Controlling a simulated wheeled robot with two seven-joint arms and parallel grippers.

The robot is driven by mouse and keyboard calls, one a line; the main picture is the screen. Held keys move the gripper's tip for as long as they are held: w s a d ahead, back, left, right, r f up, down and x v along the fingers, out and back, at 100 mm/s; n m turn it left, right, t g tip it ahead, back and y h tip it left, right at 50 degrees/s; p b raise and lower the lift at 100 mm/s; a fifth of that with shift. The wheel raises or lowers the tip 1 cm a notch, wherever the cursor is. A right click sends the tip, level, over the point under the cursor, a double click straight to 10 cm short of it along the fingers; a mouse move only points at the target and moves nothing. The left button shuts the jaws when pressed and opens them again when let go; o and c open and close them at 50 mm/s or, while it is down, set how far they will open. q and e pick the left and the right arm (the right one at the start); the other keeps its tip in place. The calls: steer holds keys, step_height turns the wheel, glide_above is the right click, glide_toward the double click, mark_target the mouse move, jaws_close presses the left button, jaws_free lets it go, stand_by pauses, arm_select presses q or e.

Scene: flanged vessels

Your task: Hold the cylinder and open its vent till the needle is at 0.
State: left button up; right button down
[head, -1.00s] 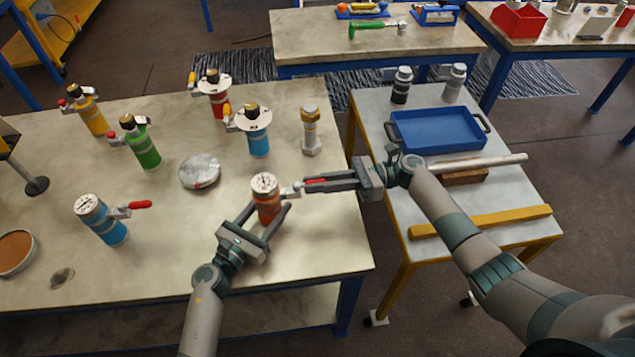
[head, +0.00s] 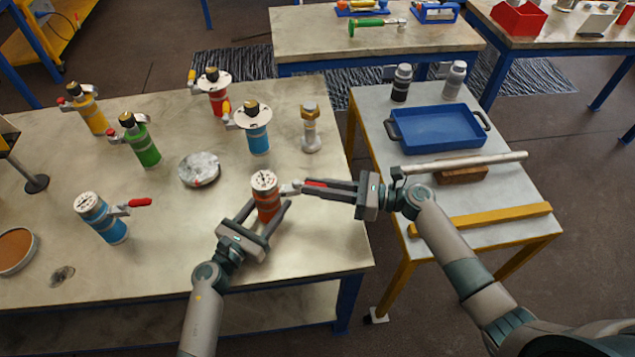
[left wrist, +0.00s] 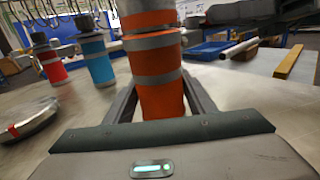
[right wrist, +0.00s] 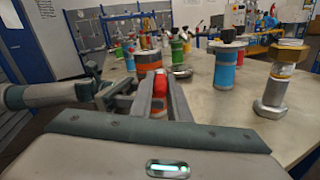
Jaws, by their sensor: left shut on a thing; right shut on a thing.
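The orange cylinder (head: 267,203) stands upright near the front right of the bench, with a white gauge (head: 264,180) on top. The needle is too small to read. My left gripper (head: 264,217) is shut around its body, one finger on each side; the left wrist view shows the orange body (left wrist: 160,95) with grey bands between the fingers. A vent with a red lever (head: 316,184) sticks out to the right of the cylinder's top. My right gripper (head: 304,187) is shut on that lever; its red part (right wrist: 160,84) shows between the fingers in the right wrist view.
A blue cylinder with a red lever (head: 103,220) stands at the left. A green one (head: 143,148), a yellow one (head: 93,115) and a grey disc (head: 199,170) are behind. A bolt-like post (head: 310,130) stands behind the orange cylinder. A side table holds a blue tray (head: 440,127).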

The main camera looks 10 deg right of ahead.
steer(key=m+t+h, duration=0.1)
steer(key=s+m+t, duration=0.1)
steer(key=t, duration=0.1)
steer(key=a+m+t+h, duration=0.1)
steer(key=t, duration=0.1)
steer(key=shift+s+f+m+h, duration=0.1)
steer(key=shift+s+m+h, duration=0.2)
steer(key=shift+s+m, duration=0.1)
steer(key=shift+s+a+m+t+h, duration=0.15)
steer(key=shift+a+m+t+h, duration=0.05)
steer(key=shift+m+t+h, duration=0.6)
steer(key=shift+s+a+m+t+h, duration=0.15)
steer(key=shift+m+t+h, duration=0.45)
steer(key=shift+t+h, duration=0.3)
steer(key=c, duration=1.7)
jaws_free()
steer(key=shift+o, duration=0.2)
steer(key=shift+d, duration=0.1)
steer(key=v, duration=1.1)
steer(key=shift+s+d, duration=0.25)
steer(key=shift+s, duration=0.1)
